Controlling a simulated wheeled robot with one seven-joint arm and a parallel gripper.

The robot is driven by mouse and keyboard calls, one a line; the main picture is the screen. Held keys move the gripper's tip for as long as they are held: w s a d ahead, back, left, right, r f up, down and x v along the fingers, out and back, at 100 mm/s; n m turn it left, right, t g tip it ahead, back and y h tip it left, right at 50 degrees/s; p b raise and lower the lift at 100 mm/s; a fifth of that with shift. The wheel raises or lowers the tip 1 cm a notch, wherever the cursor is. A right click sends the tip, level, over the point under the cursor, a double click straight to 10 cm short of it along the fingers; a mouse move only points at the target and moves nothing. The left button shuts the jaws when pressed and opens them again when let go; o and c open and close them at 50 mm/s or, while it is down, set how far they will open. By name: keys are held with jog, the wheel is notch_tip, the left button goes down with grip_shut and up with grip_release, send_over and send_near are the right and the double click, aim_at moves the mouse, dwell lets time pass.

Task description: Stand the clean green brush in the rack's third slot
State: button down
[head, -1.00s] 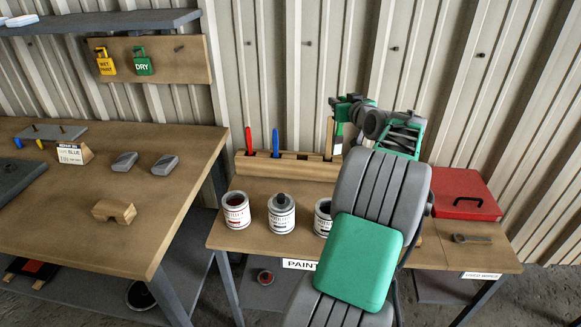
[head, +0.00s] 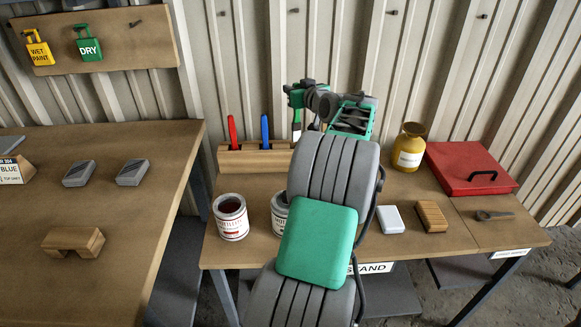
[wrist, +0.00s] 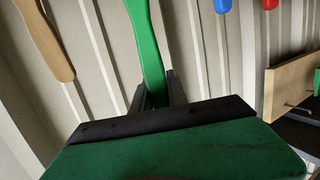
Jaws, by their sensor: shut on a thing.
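The wooden rack (head: 245,160) stands at the back of the narrower table, with a red handle (head: 232,130) and a blue handle (head: 265,130) upright in its left part. My arm hides its right part. My gripper (head: 297,100) is shut on the green brush (head: 297,116), just right of the blue handle and above the rack's line. In the wrist view the green brush's handle (wrist: 148,45) lies between the fingers (wrist: 160,92). Whether the brush's lower end touches the rack or enters the third slot cannot be told.
A wooden handle (wrist: 45,40) is beside the brush in the wrist view. An open paint can (head: 231,218) stands before the rack; another is partly behind my arm. A yellow jar (head: 408,150), white block (head: 391,219), ribbed wooden block (head: 431,216) and red box (head: 468,170) are right.

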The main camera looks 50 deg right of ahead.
notch_tip(320, 180, down, 10)
jog(key=shift+r, duration=0.1)
jog(key=shift+f+b, duration=0.3)
jog(key=shift+b, duration=0.15)
jog(key=c, duration=1.3)
grip_release()
jog(key=shift+r, duration=0.1)
jog(key=shift+r+p, duration=0.35)
jog(key=shift+p, duration=0.1)
jog(key=v, duration=1.2)
jog(key=shift+b, duration=0.3)
